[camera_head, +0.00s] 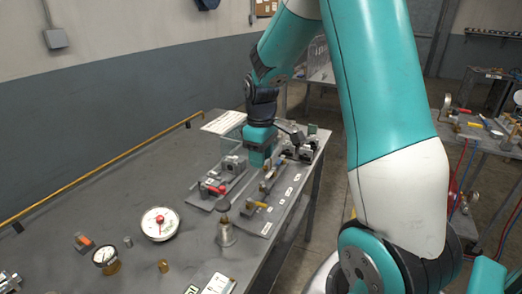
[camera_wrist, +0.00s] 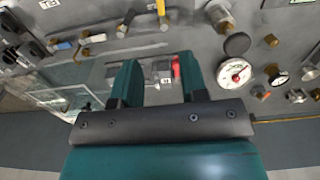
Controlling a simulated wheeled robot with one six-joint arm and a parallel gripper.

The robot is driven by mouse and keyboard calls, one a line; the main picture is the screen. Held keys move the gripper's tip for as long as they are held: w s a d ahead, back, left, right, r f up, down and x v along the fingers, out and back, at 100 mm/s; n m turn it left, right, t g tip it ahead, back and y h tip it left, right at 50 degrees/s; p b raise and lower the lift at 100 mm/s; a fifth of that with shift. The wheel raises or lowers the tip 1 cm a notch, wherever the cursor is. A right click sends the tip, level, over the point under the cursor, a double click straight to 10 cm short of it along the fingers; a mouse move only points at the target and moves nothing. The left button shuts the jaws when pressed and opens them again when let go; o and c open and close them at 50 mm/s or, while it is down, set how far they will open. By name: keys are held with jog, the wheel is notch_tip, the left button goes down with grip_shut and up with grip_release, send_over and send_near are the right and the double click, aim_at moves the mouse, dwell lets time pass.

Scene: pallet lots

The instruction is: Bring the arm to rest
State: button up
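My arm, teal and white, reaches over the grey workbench (camera_head: 130,195) in the head view. My gripper (camera_head: 258,160) points down over the fixtures near the bench's right edge. In the wrist view my gripper (camera_wrist: 162,72) has its two teal fingers spread apart, with nothing clearly held. A grey block fitting with a red knob (camera_wrist: 176,67) shows in the gap, beyond the fingers; the red knob also shows in the head view (camera_head: 216,189). In the head view the fingertips are partly hidden among the fixtures, so their exact clearance is unclear.
A white dial gauge (camera_head: 159,223), a smaller gauge (camera_head: 105,256) and a bell-shaped metal part (camera_head: 225,232) stand left and in front of my gripper. A clear panel (camera_head: 226,138) stands close behind it. The bench's left middle is clear. Another bench (camera_head: 480,142) stands at the right.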

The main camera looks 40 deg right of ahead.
notch_tip(320, 180, up, 2)
jog(key=shift+r, duration=0.1)
dwell(0.5)
jog(key=s+a+r+n+y, duration=0.1)
jog(key=s+a+r, duration=0.2)
jog(key=a, duration=0.5)
jog(key=s+a+r+y, duration=0.1)
jog(key=s+a+r, duration=0.15)
jog(key=a, duration=0.55)
jog(key=s+a+r+n+y, duration=0.1)
jog(key=s+a+r+y, duration=0.1)
jog(key=s+a, duration=0.9)
jog(key=s, duration=0.3)
jog(key=shift+a+n, duration=0.15)
jog(key=shift+n, duration=0.25)
